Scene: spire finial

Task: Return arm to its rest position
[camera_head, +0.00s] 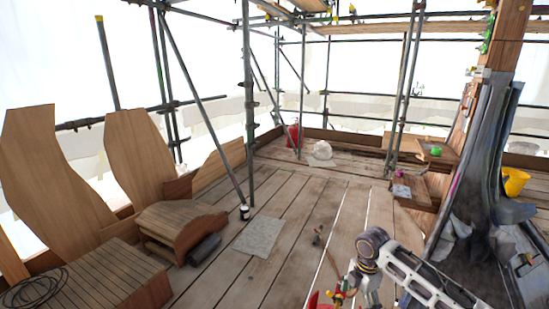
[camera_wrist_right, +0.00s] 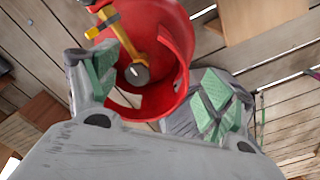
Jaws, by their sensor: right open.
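My right arm (camera_head: 415,275) reaches in from the lower right in the head view, its elbow joint bent and its lower part running down out of the frame. In the right wrist view my right gripper (camera_wrist_right: 158,88) is open, its two green-padded fingers spread apart with nothing held between them. A red bucket (camera_wrist_right: 172,22) lies beyond and between the fingers. A tool with a yellow-orange handle (camera_wrist_right: 112,18) and a round metal head is inside it. Part of the red bucket (camera_head: 312,301) shows at the bottom edge of the head view. My left gripper is not in view.
Plank flooring (camera_head: 290,235) is mostly clear, with a grey mat (camera_head: 259,236) and a small can (camera_head: 244,212). A tall grey stone piece (camera_head: 478,170) stands close to my right arm. A yellow bucket (camera_head: 515,182) is at the right. Scaffold poles (camera_head: 249,100) surround the deck.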

